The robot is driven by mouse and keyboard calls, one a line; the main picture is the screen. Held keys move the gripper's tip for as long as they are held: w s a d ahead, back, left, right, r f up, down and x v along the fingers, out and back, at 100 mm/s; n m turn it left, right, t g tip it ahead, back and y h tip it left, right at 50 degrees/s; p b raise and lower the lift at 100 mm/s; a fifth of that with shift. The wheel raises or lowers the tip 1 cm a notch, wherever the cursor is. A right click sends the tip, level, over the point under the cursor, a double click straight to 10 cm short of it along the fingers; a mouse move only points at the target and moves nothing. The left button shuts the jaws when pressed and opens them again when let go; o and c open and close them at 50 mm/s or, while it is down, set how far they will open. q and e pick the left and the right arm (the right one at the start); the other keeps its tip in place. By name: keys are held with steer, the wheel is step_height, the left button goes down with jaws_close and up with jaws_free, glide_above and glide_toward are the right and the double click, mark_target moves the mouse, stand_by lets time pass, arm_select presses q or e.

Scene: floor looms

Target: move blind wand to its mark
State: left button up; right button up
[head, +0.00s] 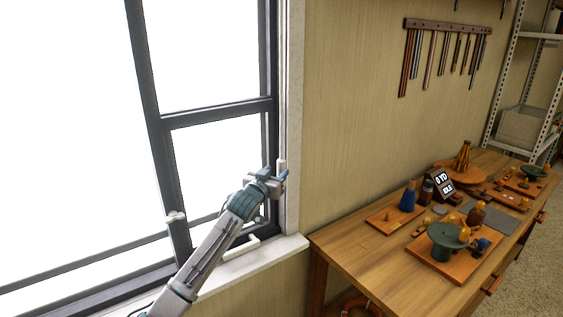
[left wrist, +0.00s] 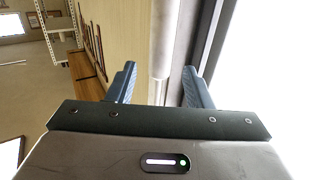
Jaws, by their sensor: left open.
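My left gripper (head: 275,177) is open at the right edge of the window, just in front of the pale frame. A short pale upright piece (head: 281,164), perhaps the blind wand, shows right above its fingers. In the left wrist view, the two blue-grey fingers of the left gripper (left wrist: 158,78) stand apart. A pale vertical strip (left wrist: 163,40) shows between and beyond them; I cannot tell whether it is the wand or the window casing. No contact is visible. I cannot make out the mark. My right gripper is out of view.
The window has a dark sash (head: 150,100), a white knob (head: 175,217) and a pale sill (head: 265,255) with a white handle (head: 240,247). A wooden workbench (head: 350,250) with trays and bottles stands to the right, under a wall rack (head: 445,26) of rods. Metal shelving (head: 520,125) is beyond.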

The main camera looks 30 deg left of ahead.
mark_target(279, 167)
arm_select(q)
steer(key=w, duration=0.1)
steer(key=w+p, duration=0.1)
steer(key=w, duration=0.2)
steer(key=shift+a+r, duration=0.1)
steer(key=shift+a, duration=0.25)
steer(key=shift+w+a+p, duration=0.1)
steer(key=shift+w+p, duration=0.2)
steer(key=shift+w, duration=0.35)
steer(key=c, duration=1)
